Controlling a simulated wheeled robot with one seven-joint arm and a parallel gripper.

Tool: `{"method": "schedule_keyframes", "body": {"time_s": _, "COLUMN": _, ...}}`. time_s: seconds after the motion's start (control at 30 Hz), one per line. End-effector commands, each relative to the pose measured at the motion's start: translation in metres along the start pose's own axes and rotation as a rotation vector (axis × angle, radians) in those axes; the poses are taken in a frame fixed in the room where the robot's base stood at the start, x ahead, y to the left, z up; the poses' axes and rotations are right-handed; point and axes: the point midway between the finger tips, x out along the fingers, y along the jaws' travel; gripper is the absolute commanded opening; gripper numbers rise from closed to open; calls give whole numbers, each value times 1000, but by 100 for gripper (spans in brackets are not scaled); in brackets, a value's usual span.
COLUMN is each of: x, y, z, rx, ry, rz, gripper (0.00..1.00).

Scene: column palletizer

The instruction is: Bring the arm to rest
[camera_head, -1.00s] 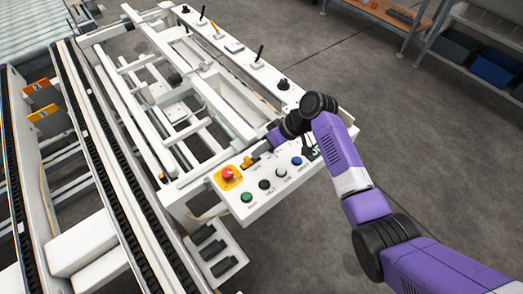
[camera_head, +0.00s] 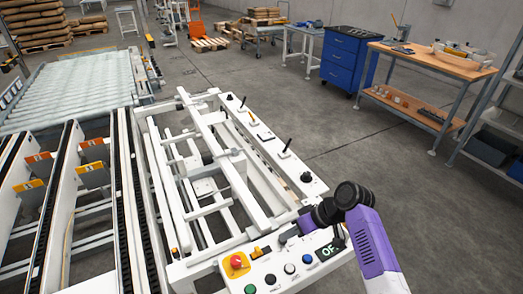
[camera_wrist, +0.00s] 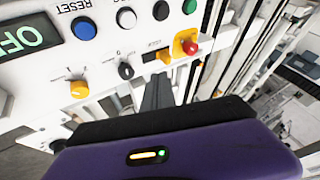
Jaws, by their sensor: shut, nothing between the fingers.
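My purple arm (camera_head: 372,245) reaches in from the lower right of the head view, with its black wrist joint bent over the right end of the white control panel (camera_head: 312,262). My gripper (camera_head: 284,238) points left above the panel, close to the yellow-orange switch. In the wrist view my gripper's dark fingers (camera_wrist: 158,92) are together and empty, in front of the panel near the orange switch (camera_wrist: 161,54). Whether the fingertips touch the panel cannot be told.
The panel carries a red emergency button (camera_head: 236,262), a green button (camera_head: 251,289), a blue button (camera_head: 307,258) and a display (camera_head: 331,249). A white frame machine and roller conveyor (camera_head: 80,90) fill the left. Open floor (camera_head: 400,165) lies right, before a workbench (camera_head: 440,62).

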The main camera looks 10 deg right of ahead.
Motion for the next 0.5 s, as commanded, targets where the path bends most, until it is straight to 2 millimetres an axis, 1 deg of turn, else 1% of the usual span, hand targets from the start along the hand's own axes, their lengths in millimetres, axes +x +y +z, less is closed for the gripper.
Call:
{"method": "schedule_keyframes", "body": {"time_s": 0.07, "x": 0, "y": 0, "z": 0, "rx": 6, "ry": 1, "rz": 1, "gripper": 0}}
{"method": "schedule_keyframes", "body": {"time_s": 0.17, "x": 0, "y": 6, "z": -9, "rx": 27, "ry": 40, "rz": 24, "gripper": 0}}
{"method": "schedule_keyframes", "body": {"time_s": 0.27, "x": -8, "y": 19, "z": -33, "rx": 42, "ry": 126, "rz": 91, "gripper": 0}}
{"method": "schedule_keyframes", "body": {"time_s": 0.3, "x": -15, "y": 24, "z": -45, "rx": 43, "ry": 170, "rz": 123, "gripper": 0}}
{"method": "schedule_keyframes", "body": {"time_s": 0.37, "x": -26, "y": 32, "z": -63, "rx": 48, "ry": 247, "rz": 175, "gripper": 0}}
{"method": "schedule_keyframes", "body": {"time_s": 0.43, "x": -34, "y": 38, "z": -73, "rx": 61, "ry": 336, "rz": 230, "gripper": 0}}
{"method": "schedule_keyframes", "body": {"time_s": 0.5, "x": -39, "y": 41, "z": -77, "rx": 75, "ry": 423, "rz": 278, "gripper": 0}}
